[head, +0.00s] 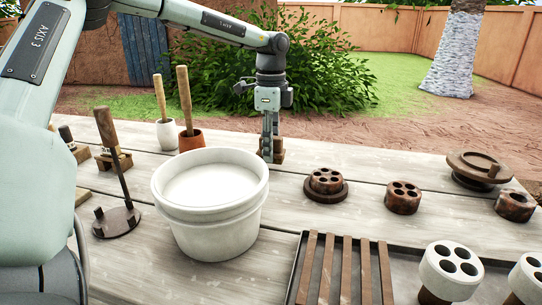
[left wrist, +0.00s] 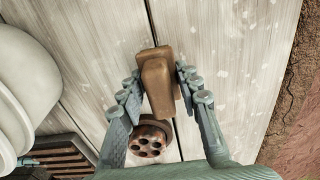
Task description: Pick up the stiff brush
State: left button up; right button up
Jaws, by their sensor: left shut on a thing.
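The stiff brush appears as a brown wooden block with a narrower raised grip (left wrist: 157,84) between my left fingers in the left wrist view. Its bristles are hidden. In the head view my left gripper (head: 268,148) points straight down at the far side of the table, behind the white bucket, and is shut on the brush (head: 278,156), which shows low beside the fingers. The brush looks to be at the table top; I cannot tell whether it touches it. My left fingers also show in the left wrist view (left wrist: 157,95). My right gripper is not in view.
A large white bucket (head: 210,222) stands left of the gripper. Two pots with wooden sticks (head: 190,140) stand behind it. Brown holed pieces (head: 327,181) and a slatted tray (head: 297,270) lie to the right. The planks between the gripper and the holed pieces are clear.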

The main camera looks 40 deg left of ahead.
pick_arm(q)
notch_tip(320, 180, up, 25)
jog(key=p, duration=0.1)
jog(key=shift+r, duration=0.2)
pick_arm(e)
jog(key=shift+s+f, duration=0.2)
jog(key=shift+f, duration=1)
pick_arm(q)
jog(key=o, duration=0.4)
jog(key=shift+c, duration=1.3)
